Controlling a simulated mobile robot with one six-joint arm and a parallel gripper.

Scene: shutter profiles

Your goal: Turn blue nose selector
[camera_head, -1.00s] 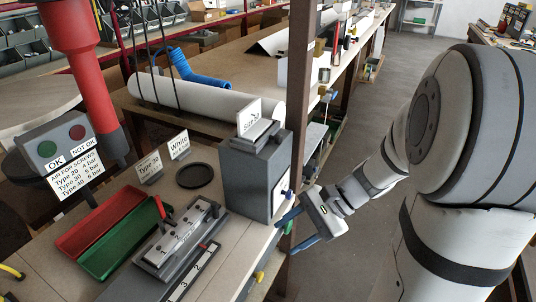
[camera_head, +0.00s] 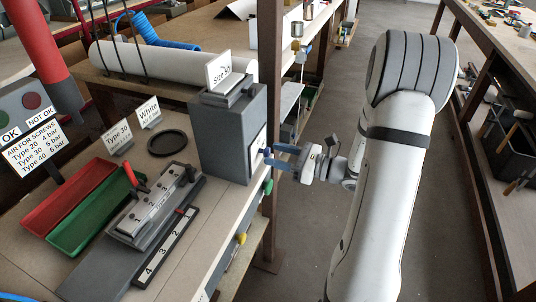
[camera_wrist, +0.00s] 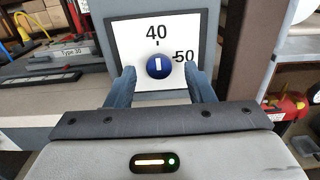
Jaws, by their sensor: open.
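The blue nose selector (camera_wrist: 158,66) is a round knob on a white dial plate (camera_wrist: 128,40) in the wrist view. Its white mark stands upright, in line with the 40 above it; a 50 is at its right. The plate is on the side of a grey box (camera_head: 222,135) at the bench edge in the head view. My gripper (camera_head: 274,157) is open in front of this plate. In the wrist view its two blue fingers (camera_wrist: 160,72) are on either side of the knob, with gaps visible; I cannot tell whether the tips reach its depth.
A "Size 30" sign (camera_head: 218,70) stands on the box. A red tray (camera_head: 70,198), a green tray (camera_head: 95,215) and a numbered fixture (camera_head: 155,205) lie left of it. The aisle floor is clear.

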